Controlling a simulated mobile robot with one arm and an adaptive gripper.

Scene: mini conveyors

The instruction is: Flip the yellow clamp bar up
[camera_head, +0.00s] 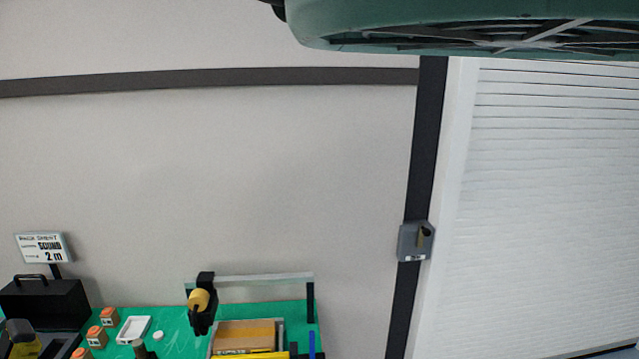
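A yellow strip (258,355) shows at the bottom edge of the head view, in front of a tan box-like block (245,335). It may be the clamp bar, but the frame cuts it off and I cannot tell its angle. A black bracket with a round yellow end (199,299) stands at the left end of a pale rail (262,280), behind the block. Another yellow and dark part (20,333) sits at the lower left. My gripper is not in view.
A green work surface (180,322) fills the lower left. It carries a black case (44,302), several small orange-topped boxes, a white tray (133,329) and a white disc (158,336). A sign (44,247) stands behind. A green ribbed object (470,32) overhangs the top right.

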